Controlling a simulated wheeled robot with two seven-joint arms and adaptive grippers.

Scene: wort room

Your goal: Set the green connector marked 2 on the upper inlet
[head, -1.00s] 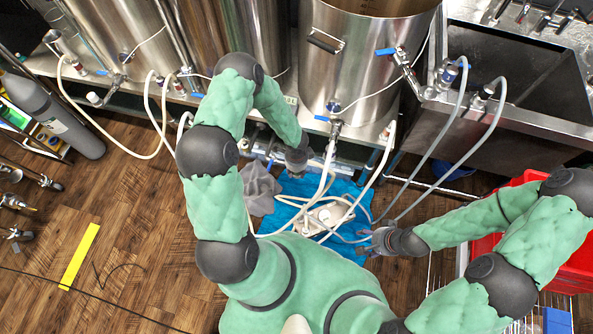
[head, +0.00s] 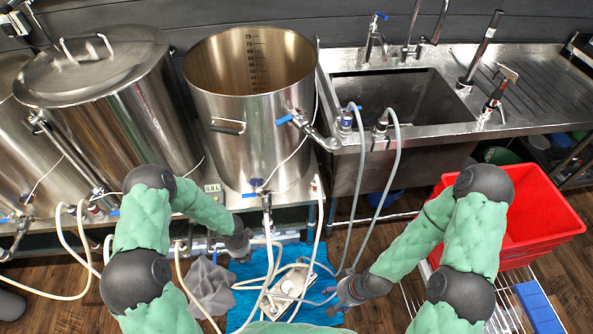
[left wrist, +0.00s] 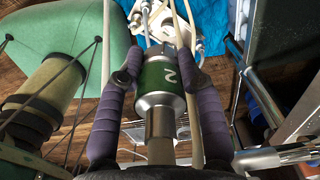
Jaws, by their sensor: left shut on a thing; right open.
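The green connector marked 2 (left wrist: 162,77) is a silver fitting with a green band, between the fingers of my left gripper (left wrist: 162,62), which is shut on it. In the head view my left gripper (head: 240,247) is low in front of the open kettle; the connector cannot be made out there. The open kettle (head: 245,145) has an upper fitting with a blue-handled valve (head: 300,122) on its right side and a lower valve (head: 265,197) at its foot. I cannot tell which fitting is the upper inlet. My right gripper (head: 345,292) is open and empty above the blue cloth.
A pale pump-like unit (head: 291,283) and several hoses lie on the blue cloth (head: 240,272). A grey cloth (head: 208,287) is to its left. Grey hoses (head: 391,165) hang from the sink (head: 430,128). A red crate (head: 545,225) stands at right. A lidded kettle (head: 110,100) is at left.

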